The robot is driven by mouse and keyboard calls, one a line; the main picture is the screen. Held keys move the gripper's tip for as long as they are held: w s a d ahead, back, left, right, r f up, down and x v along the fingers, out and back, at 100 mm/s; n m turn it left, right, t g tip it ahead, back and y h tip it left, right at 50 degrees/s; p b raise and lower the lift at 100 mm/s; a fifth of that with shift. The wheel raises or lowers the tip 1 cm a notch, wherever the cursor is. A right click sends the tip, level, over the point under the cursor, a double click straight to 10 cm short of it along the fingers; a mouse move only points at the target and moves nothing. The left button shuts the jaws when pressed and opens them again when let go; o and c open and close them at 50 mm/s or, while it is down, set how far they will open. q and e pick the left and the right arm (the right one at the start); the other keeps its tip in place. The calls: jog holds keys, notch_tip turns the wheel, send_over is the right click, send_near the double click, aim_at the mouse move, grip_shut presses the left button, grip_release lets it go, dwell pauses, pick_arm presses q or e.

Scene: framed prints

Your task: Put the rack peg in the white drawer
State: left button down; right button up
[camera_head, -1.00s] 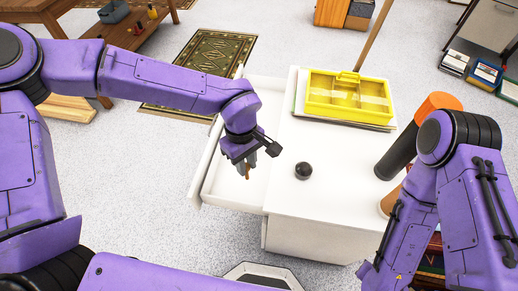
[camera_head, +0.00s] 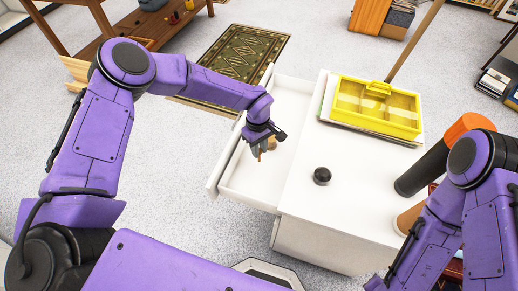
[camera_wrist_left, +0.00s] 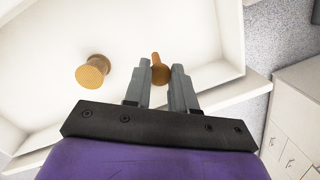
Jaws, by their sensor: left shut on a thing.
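The white drawer (camera_head: 238,180) is pulled open from the left side of the white cabinet (camera_head: 290,240). My left gripper (camera_head: 257,152) is over the open drawer, pointing down. In the left wrist view it (camera_wrist_left: 160,68) is shut on a brown wooden peg (camera_wrist_left: 158,72), whose narrow end shows between the fingers. The peg's tip also shows below the fingers in the head view (camera_head: 259,156). A second tan wooden piece with a wide round end (camera_wrist_left: 93,70) lies inside the drawer, apart from the gripper. My right gripper is out of view.
On the cabinet top are a small black knob-like object (camera_head: 322,176) and a yellow divided box (camera_head: 376,106) on flat sheets. A patterned rug (camera_head: 236,55) and wooden table (camera_head: 125,35) lie beyond. Drawer floor around the gripper looks mostly clear.

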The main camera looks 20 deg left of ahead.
pick_arm(q)
jog(key=shift+f, duration=0.8)
jog(key=shift+f+b, duration=0.5)
jog(key=shift+f, duration=0.1)
jog(key=c, duration=0.9)
grip_release()
jog(key=shift+c, duration=0.2)
jog(key=shift+r, duration=0.15)
notch_tip(320, 180, up, 13)
jog(key=w, duration=0.1)
jog(key=shift+w+a, duration=0.2)
jog(key=shift+a, duration=0.15)
